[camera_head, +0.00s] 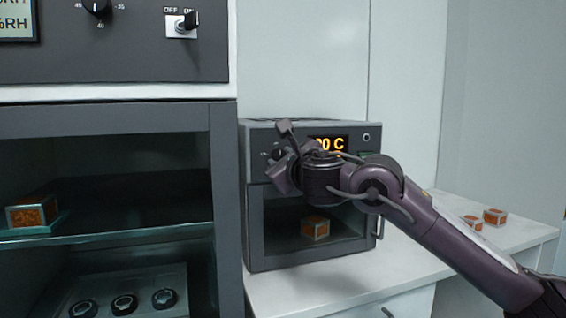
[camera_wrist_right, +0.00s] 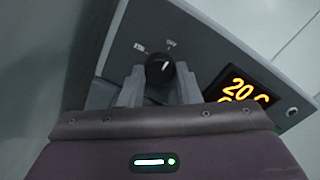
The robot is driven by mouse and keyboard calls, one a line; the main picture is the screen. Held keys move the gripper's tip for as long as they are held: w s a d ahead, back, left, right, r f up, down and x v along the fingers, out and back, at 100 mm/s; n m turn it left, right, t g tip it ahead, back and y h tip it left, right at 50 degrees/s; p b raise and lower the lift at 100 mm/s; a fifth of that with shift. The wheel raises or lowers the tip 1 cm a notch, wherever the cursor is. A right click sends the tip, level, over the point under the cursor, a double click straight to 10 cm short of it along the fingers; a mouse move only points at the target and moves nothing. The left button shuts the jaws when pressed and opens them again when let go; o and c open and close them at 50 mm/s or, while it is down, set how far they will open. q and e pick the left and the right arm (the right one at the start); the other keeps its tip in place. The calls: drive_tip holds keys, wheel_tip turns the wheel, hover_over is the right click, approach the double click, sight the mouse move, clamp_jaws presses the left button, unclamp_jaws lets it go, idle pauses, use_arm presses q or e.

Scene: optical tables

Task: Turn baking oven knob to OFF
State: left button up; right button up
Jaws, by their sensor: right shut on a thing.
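The baking oven (camera_head: 257,228) is a small grey box with a glass door on the white counter, and its orange display (camera_head: 329,144) is partly covered by my right arm. My right gripper (camera_head: 280,158) is at the left of the oven's front panel. In the right wrist view the black oven knob (camera_wrist_right: 159,69) sits between the two grey fingers of my right gripper (camera_wrist_right: 160,85), which are shut on it. The display (camera_wrist_right: 238,88) reads about 20 C. My left gripper is not in view.
A larger dark cabinet (camera_head: 222,200) with a glass shelf stands at the left, with a knob (camera_head: 97,6) and an OFF switch (camera_head: 181,26) on its panel. An orange-sided box (camera_head: 315,228) is inside the oven. More such boxes (camera_head: 494,216) lie on the counter (camera_head: 525,232) at right.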

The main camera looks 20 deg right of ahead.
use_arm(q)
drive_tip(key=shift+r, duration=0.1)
use_arm(e)
drive_tip(key=shift+f, duration=0.25)
drive_tip(key=o, duration=1)
drive_tip(key=shift+r, duration=0.15)
drive_tip(key=shift+c, duration=0.2)
drive_tip(key=shift+s, duration=0.1)
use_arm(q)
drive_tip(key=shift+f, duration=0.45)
use_arm(e)
drive_tip(key=s, duration=0.7)
drive_tip(key=shift+s+d, duration=0.15)
drive_tip(key=shift+s, duration=0.15)
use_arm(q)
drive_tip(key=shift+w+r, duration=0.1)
